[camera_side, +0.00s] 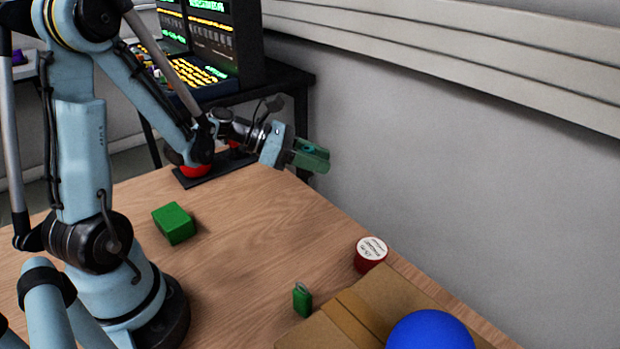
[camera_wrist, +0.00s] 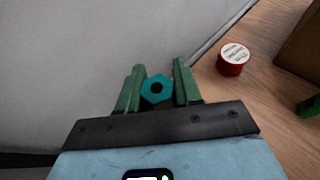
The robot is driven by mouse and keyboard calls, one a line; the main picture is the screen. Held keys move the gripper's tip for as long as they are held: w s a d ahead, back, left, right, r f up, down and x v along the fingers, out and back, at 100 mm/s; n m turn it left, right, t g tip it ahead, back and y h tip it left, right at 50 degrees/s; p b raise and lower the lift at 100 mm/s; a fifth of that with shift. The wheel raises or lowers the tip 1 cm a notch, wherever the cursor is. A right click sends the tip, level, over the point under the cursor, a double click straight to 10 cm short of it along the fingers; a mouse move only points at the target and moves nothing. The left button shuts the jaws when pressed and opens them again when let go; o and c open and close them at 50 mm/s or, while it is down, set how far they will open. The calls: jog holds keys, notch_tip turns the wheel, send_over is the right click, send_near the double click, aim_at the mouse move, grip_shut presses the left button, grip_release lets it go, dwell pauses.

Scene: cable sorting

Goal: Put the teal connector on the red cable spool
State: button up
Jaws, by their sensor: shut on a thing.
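My gripper (camera_wrist: 158,88) has green fingers shut on the teal connector (camera_wrist: 156,89), a small hex-shaped piece with a dark round hole. In the side view my gripper (camera_side: 312,156) is raised above the far edge of the table, near the wall, and the connector is mostly hidden by the fingers. The red cable spool (camera_side: 370,255) stands upright on the table near the wall edge, with a white printed label on top. It also shows in the wrist view (camera_wrist: 233,60), to the right of my gripper and apart from it.
A green block (camera_side: 174,223) lies left of centre on the table. A small green tagged item (camera_side: 302,300) stands beside a cardboard box (camera_side: 345,315), with a blue ball (camera_side: 430,332) at the front right. A red object on a black base (camera_side: 197,171) is behind my arm. The table's middle is clear.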

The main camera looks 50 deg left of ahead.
jog(key=s+d+r+m+g+h, duration=0.1)
jog(key=s+d+m+g, duration=0.2)
jog(key=d, duration=0.5)
jog(key=s+d+r+m+g+h, duration=0.2)
jog(key=s+d+m+g, duration=0.1)
jog(key=d, duration=0.6)
jog(key=s+d+r+m+g+h, duration=0.1)
jog(key=s+d+m+g, duration=0.3)
jog(key=d, duration=0.5)
jog(key=shift+d+r+h, duration=0.15)
jog(key=shift+r+h, duration=0.15)
jog(key=shift+r, duration=0.15)
send_over(379, 254)
notch_tip(379, 254, down, 7)
jog(key=shift+r, duration=0.1)
jog(key=shift+f, duration=2.05)
jog(key=shift+f, duration=0.1)
jog(key=o, duration=1)
jog(key=shift+o, duration=0.2)
